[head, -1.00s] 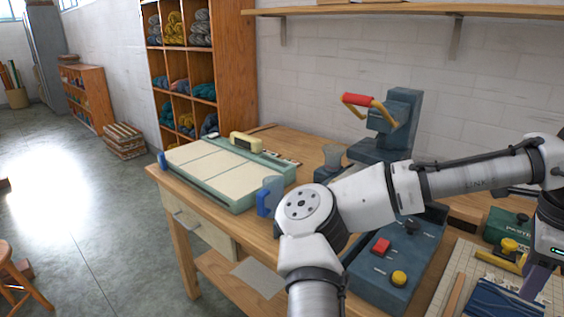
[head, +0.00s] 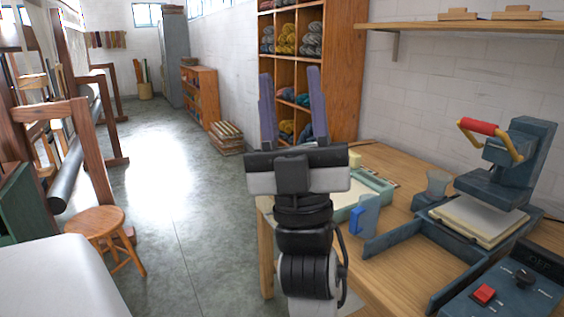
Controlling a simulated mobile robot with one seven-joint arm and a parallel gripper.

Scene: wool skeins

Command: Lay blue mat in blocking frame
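My gripper (head: 290,78) is raised in the middle of the head view, pointing away from me. Its two purple fingers stand wide apart with nothing visible between them. A pale green frame with a cream bed (head: 371,184) lies on the wooden table behind and right of my gripper; it looks like the blocking frame. My gripper hides its left part. A blue upright piece (head: 363,215) stands at its near side. The blue mat is not in view now.
A blue-grey press (head: 515,165) with a red handle and pale plate stands on the wooden table (head: 400,262) at right. A control box (head: 515,290) is at lower right. A stool (head: 97,222), a wooden loom and open floor are at left. Wool shelves (head: 312,60) stand behind.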

